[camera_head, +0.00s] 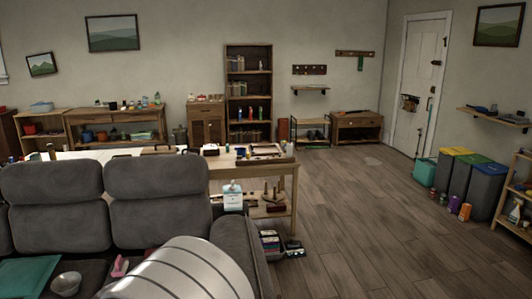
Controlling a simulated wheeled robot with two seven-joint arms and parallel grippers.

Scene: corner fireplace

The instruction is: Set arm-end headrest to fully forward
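A dark grey sofa fills the lower left. Its arm-end headrest (157,174) tops the back section beside the right armrest (238,240). The headrest looks roughly upright, in line with the backrest (155,222) below it; its exact tilt is hard to tell from here. A second headrest (52,178) stands to its left with a narrow gap between them. Neither of my grippers is in view, and nothing is seen touching the headrest. A pale curved banded shape at the bottom hides part of the seat and the lower armrest.
A teal item (28,277), a metal bowl (66,284) and a pink object (121,266) lie on the seat. A wooden workbench (285,169) stands behind the sofa. A bin of boxes (270,245) is beside the armrest. The wooden floor (370,225) to the right is clear.

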